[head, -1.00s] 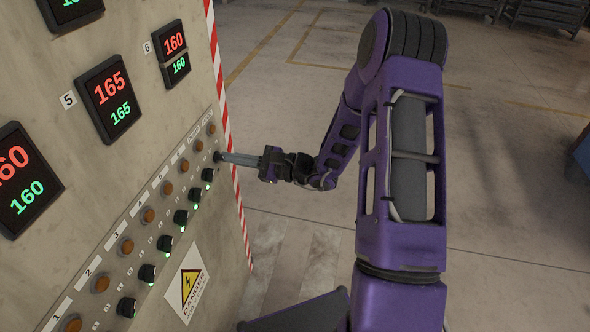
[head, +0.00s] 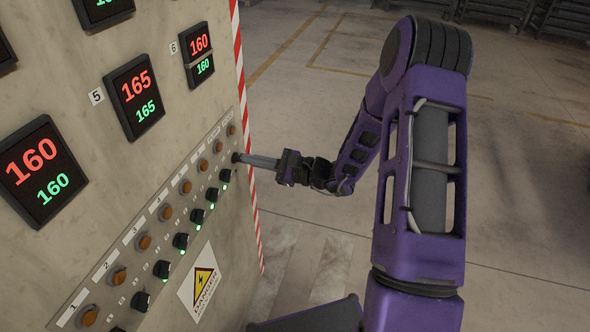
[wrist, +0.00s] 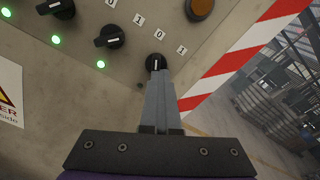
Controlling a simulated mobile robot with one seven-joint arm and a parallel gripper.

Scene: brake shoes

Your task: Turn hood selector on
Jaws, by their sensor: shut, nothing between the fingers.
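The hood selector appears to be the black knob (wrist: 155,62) at the right end of the panel's selector row. Its white mark points up, roughly toward the 0 label (wrist: 159,32); a 1 label (wrist: 181,50) is to its right. The small lamp (wrist: 140,87) below it looks dark. My gripper (wrist: 157,76) is shut and empty, with its fingertips at the knob's lower edge; exact contact is hard to tell. In the head view my gripper (head: 246,159) reaches the panel from the right, and its tips largely hide the knob.
Other black selectors (head: 211,195) have lit green lamps. Orange buttons (head: 203,165) run above them. Temperature displays (head: 133,95) sit higher on the panel (head: 85,205). A danger sign (head: 200,283) is below. Red-white striped edging (head: 240,75) borders the panel; open floor lies right.

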